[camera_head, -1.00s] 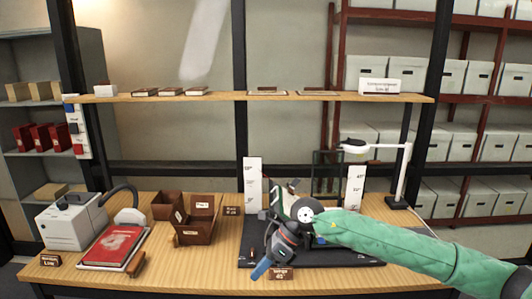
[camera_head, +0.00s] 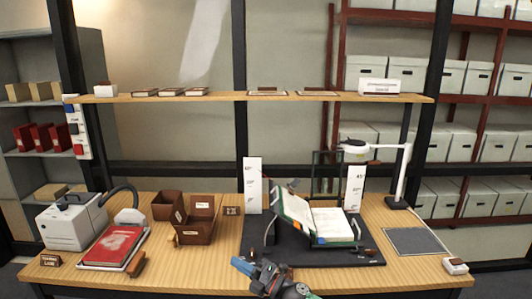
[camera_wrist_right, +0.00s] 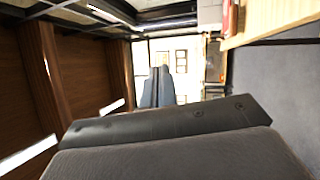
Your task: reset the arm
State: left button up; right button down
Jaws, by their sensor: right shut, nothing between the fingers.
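My right gripper (camera_head: 240,264) is at the front edge of the wooden desk, low in the head view, with its blue fingertips pointing left. It is shut and empty. Its blue-grey fingers show together in the right wrist view (camera_wrist_right: 158,88). Most of the right arm is out of the head view. My left gripper is not in view. An open book (camera_head: 325,222) with a green cover lies on the black stand (camera_head: 365,256) beyond the gripper, apart from it.
A red book (camera_head: 112,243), brown boxes (camera_head: 195,233) and a grey machine (camera_head: 70,222) stand on the left. A white lamp (camera_head: 403,175) and a grey mat (camera_head: 415,241) are on the right. A shelf (camera_head: 320,97) runs above the desk.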

jog(key=s+d+f+m+t+h, duration=0.15)
jog(key=d+f+m+h, duration=0.45)
jog(key=f, duration=0.6)
jog(key=s+d+f+m+t+h, duration=0.1)
jog(key=s+d+f+m+h, duration=0.3)
jog(key=f+m, duration=0.6)
jog(key=s+d+f+m+t+h, duration=0.1)
jog(key=d+f+m+h, duration=0.5)
jog(key=f, duration=0.8)
jog(key=s+d+f+m+g+h, duration=0.1)
jog(key=s+d+f+m+g, duration=0.2)
jog(key=s+f, duration=0.55)
jog(key=s+d+f+m+g+h, duration=0.1)
jog(key=s+d+f+g, duration=0.25)
jog(key=s+f, duration=0.5)
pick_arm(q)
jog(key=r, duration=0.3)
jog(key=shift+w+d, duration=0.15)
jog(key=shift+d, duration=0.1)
pick_arm(e)
jog(key=s+d+f+m+g, duration=0.1)
jog(key=s+f, duration=0.3)
jog(key=s, duration=0.6)
jog(key=s+d+f+m+g, duration=0.2)
jog(key=s+f+g, duration=0.1)
jog(key=s, duration=0.7)
jog(key=shift+s+d+f+g, duration=0.2)
jog(key=shift+s+f+g, duration=0.2)
jog(key=shift+f, duration=0.15)
